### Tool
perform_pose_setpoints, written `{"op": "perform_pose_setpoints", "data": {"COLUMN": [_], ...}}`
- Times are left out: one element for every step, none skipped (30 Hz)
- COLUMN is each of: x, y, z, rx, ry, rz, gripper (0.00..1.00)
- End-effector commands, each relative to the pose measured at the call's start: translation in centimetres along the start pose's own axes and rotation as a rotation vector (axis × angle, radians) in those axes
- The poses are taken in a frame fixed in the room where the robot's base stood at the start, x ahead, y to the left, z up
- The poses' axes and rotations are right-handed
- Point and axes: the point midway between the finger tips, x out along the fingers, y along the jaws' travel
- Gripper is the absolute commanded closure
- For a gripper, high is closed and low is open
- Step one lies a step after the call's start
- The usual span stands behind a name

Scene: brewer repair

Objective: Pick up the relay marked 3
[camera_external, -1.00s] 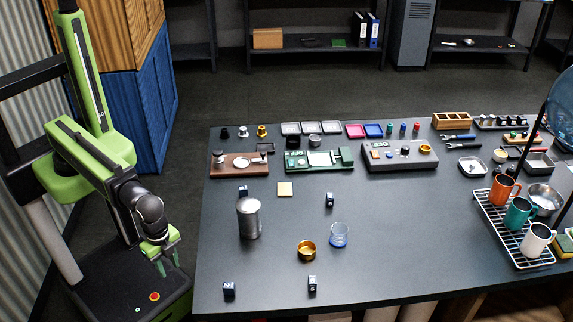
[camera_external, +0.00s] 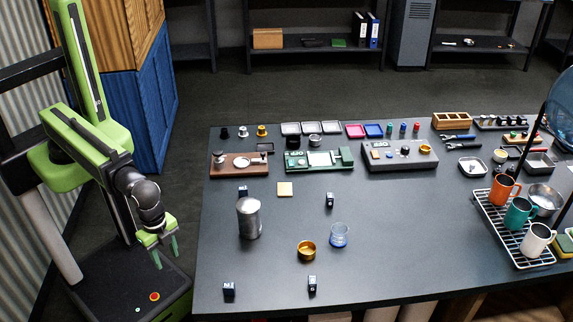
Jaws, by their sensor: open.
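Several small dark relays with white marks stand on the table. One is at the left front (camera_external: 229,289), one at the front middle (camera_external: 312,284), one behind the metal canister (camera_external: 243,192) and one right of the cream square (camera_external: 330,199). Their marks are too small to read, so I cannot tell which one is the relay marked 3. My gripper (camera_external: 165,255) is open and empty, pointing down left of the table's edge, apart from every relay.
The dark table (camera_external: 270,265) has a metal canister (camera_external: 248,218), a brass cup (camera_external: 306,250) and a blue glass (camera_external: 339,235) between the relays. Brewer boards, including a green one (camera_external: 320,160), stand behind. A mug rack (camera_external: 512,240) is at the right.

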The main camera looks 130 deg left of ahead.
Motion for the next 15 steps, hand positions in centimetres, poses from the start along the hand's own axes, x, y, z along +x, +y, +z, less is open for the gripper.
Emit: {"op": "perform_pose_setpoints", "data": {"x": [-5.4, -6.9, -8.6, -9.8, -10.9, -12.3, -13.3, -14.2, -15.4, -16.3, -17.1, -18.2, -19.1, -19.9, -21.0], "y": [0.0, 0.0, 0.0, -0.1, -0.2, -0.4, -0.6, -0.8, -1.1, -1.4, -1.8, -2.5, -3.2, -4.0, -5.7], "z": [-0.3, -0.5, -0.7, -0.8, -1.0, -1.2, -1.4, -1.6, -1.8, -1.9, -2.1, -2.4, -2.6, -2.9, -3.2], "rx": [0.000, 0.000, -0.001, -0.003, -0.006, -0.011, -0.016, -0.022, -0.032, -0.041, -0.052, -0.070, -0.088, -0.111, -0.155], "ry": [0.005, 0.009, 0.013, 0.017, 0.020, 0.025, 0.027, 0.030, 0.032, 0.034, 0.035, 0.037, 0.038, 0.038, 0.038], "rz": [0.000, 0.000, 0.000, 0.000, 0.000, 0.000, 0.000, 0.000, -0.001, -0.001, -0.001, -0.001, -0.002, -0.002, -0.003], "gripper": [0.55, 0.55, 0.55, 0.55, 0.55, 0.55, 0.55, 0.55, 0.55, 0.55, 0.55, 0.55, 0.55, 0.55, 0.55]}}
